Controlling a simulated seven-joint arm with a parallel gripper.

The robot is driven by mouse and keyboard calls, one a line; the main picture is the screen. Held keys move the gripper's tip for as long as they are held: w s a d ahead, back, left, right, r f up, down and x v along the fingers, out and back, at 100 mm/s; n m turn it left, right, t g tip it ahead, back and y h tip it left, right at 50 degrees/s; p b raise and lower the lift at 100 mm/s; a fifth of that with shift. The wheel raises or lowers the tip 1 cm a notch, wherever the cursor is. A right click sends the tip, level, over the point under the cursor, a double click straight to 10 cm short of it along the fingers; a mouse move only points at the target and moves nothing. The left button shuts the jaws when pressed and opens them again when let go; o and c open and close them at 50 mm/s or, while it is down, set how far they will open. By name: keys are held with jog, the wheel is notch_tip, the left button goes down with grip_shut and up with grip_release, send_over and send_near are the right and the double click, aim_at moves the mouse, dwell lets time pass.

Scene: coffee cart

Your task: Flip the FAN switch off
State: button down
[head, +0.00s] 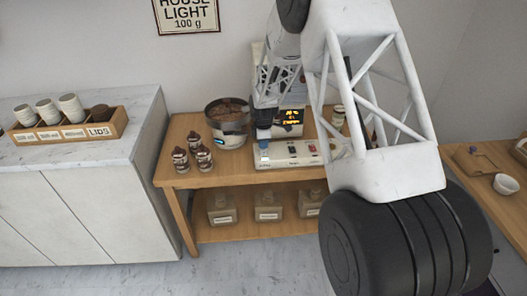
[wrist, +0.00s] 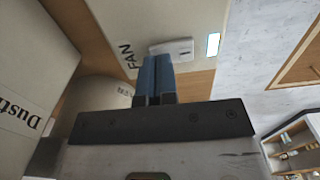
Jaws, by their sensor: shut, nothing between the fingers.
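The switch panel (head: 289,161) is a pale strip at the front of the wooden table, with dark and red switches on top. In the wrist view the word FAN (wrist: 127,55) is printed on a cream panel, beside a small light-grey switch (wrist: 172,47). My gripper (head: 263,147) is over the panel's left end, its blue fingers shut and empty. In the wrist view the fingertips (wrist: 156,60) are close to the switch, just below it in the picture. I cannot tell whether they touch it or which way it is set.
A metal bowl (head: 228,118) of brown contents and several small jars (head: 196,145) stand left of the panel. A machine with a lit display (head: 291,116) is behind it. A box with a label starting "Dusti" (wrist: 25,110) is close on the left in the wrist view.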

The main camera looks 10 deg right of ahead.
jog(key=shift+f, duration=0.45)
dwell(0.4)
jog(key=shift+r, duration=3.5)
jog(key=shift+r, duration=0.1)
